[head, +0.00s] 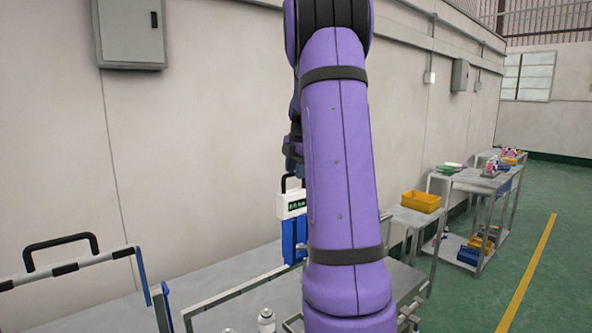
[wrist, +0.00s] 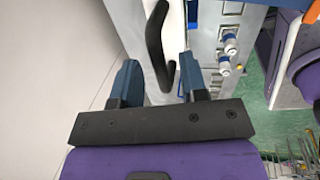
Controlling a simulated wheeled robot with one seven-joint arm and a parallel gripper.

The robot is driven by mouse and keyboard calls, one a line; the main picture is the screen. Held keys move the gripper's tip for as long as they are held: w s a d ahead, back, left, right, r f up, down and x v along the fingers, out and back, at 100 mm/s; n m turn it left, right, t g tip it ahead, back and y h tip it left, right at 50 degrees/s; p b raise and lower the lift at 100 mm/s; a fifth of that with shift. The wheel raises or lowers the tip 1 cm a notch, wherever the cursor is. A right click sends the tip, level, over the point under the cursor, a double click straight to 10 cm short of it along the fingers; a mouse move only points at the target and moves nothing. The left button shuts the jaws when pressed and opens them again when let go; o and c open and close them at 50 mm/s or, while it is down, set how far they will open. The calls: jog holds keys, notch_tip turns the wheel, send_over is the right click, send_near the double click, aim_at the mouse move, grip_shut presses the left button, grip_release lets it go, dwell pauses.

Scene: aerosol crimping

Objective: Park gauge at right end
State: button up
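The gauge (head: 292,206) has a white head with a small green-lit display, a blue body and a black handle. It stands upright on the grey bench, partly hidden behind my purple arm. My gripper (head: 292,168) is just above its handle, pointing down. In the wrist view my two blue fingers (wrist: 157,85) are apart. The black handle (wrist: 155,40) shows between them, with visible gaps on both sides. Whether the fingertips reach down past the handle is hard to tell.
Small silver cans (head: 267,320) stand at the bench front. A striped black-and-white rail (head: 80,265) with a black handle is at left. A side table with a yellow bin (head: 421,201) and stocked carts stand at right. A wall runs behind the bench.

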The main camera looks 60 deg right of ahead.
notch_tip(320, 180, up, 11)
jog(key=s, duration=0.2)
jog(key=shift+a+f, duration=0.2)
jog(key=shift+a, duration=0.1)
jog(key=shift+a, duration=0.1)
dwell(0.4)
